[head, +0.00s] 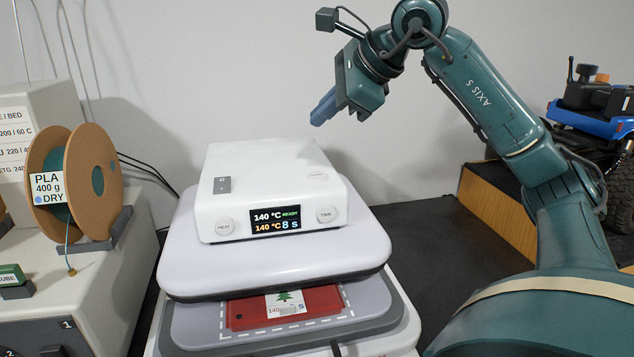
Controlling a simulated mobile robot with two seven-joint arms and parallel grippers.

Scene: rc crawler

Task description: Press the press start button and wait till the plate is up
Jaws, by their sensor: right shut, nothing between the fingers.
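The white heat press (275,240) stands in the middle of the head view. Its display (276,219) reads 140 °C READY above 140 °C 8 s. A HEAT button (225,226) and a TIME button (326,214) flank the display. On top are a grey switch (222,185) and a faint oval marking (317,177), too small to read. The upper plate (190,270) overhangs the lower plate (195,325); a red piece with a tree print (250,312) shows between them. I cannot tell how wide the gap is. My right gripper (322,110) is shut and empty, above and behind the press. My left gripper is not in view.
A brown spool marked PLA (97,165) stands on a light bench at left. A blue and black crawler vehicle (600,115) sits on a wooden-sided block (495,205) at right. The dark tabletop (440,240) between press and block is clear.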

